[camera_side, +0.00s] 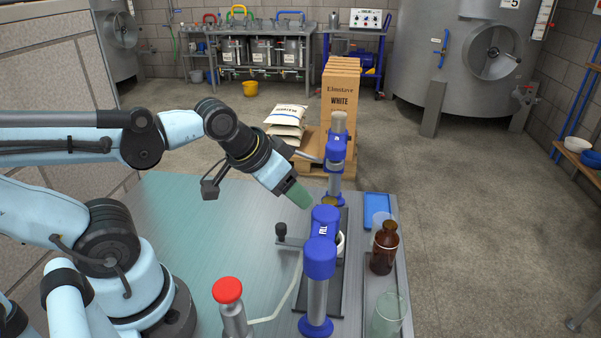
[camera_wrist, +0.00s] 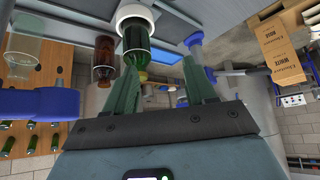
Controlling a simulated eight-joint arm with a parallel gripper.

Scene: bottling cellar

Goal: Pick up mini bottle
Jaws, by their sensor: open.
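The mini bottle (camera_wrist: 137,40) is dark green glass. The wrist view is upside down, and there the bottle stands in a white cup (camera_wrist: 134,13) with its neck pointing down the picture. My gripper (camera_wrist: 150,58) is open, its two green fingers spread to either side of the bottle's line; nothing is between them in contact that I can see. In the side view my gripper (camera_side: 299,196) points down and right, above and left of the white cup (camera_side: 341,243). There the near blue post hides most of the cup and the bottle.
A blue-headed post (camera_side: 320,258) stands close in front, another (camera_side: 336,155) behind. A brown bottle (camera_side: 384,252), a clear beaker (camera_side: 389,316) and a blue tray (camera_side: 377,206) line the right edge. A red-capped post (camera_side: 229,294) stands front left. The tabletop (camera_side: 190,215) on the left is clear.

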